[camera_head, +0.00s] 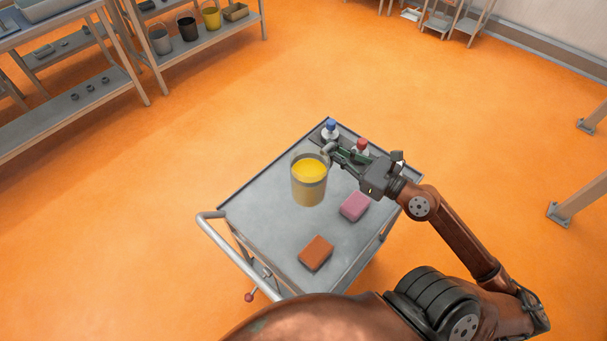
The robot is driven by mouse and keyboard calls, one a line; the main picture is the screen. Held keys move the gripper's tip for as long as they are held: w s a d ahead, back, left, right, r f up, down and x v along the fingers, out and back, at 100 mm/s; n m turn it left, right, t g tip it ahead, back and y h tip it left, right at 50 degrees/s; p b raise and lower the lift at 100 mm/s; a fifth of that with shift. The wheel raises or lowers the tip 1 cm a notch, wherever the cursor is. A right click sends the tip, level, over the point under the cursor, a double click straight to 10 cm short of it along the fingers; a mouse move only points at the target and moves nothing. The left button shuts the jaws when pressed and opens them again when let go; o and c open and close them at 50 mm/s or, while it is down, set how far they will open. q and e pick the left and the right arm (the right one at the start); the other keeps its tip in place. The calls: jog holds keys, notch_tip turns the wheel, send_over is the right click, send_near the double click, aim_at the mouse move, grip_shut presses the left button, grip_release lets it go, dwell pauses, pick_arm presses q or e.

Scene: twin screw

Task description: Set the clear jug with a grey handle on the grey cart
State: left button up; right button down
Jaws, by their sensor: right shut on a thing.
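The clear jug (309,181) holds yellow liquid and appears upright over the grey cart (255,215). I cannot tell whether its base touches the cart top. Its grey handle (327,149) is on the far right side, partly hidden by the gripper fingers. My right gripper (334,154) comes in from the right and is shut on the jug's handle. My left gripper is not in view.
On the cart are a pink sponge (355,206), an orange-brown sponge (316,252), a blue-capped bottle (330,130) and a red-capped bottle (361,147). The cart's left top is clear. Shelves with buckets (187,27) stand far left; orange floor surrounds the cart.

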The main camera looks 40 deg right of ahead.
aim_at(307, 149)
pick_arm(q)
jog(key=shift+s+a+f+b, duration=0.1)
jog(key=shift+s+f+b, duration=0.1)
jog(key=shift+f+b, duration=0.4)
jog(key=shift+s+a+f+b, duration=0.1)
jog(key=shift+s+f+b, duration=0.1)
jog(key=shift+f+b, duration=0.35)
pick_arm(e)
jog(key=w+a+f, duration=0.6)
jog(key=w+f, duration=0.4)
jog(key=f, duration=0.2)
jog(key=shift+w, duration=0.35)
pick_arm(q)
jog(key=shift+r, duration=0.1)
pick_arm(e)
jog(key=shift+a, duration=0.15)
jog(key=shift+f, duration=0.2)
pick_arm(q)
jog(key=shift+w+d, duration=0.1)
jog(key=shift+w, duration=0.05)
pick_arm(e)
jog(key=c, duration=2)
grip_release()
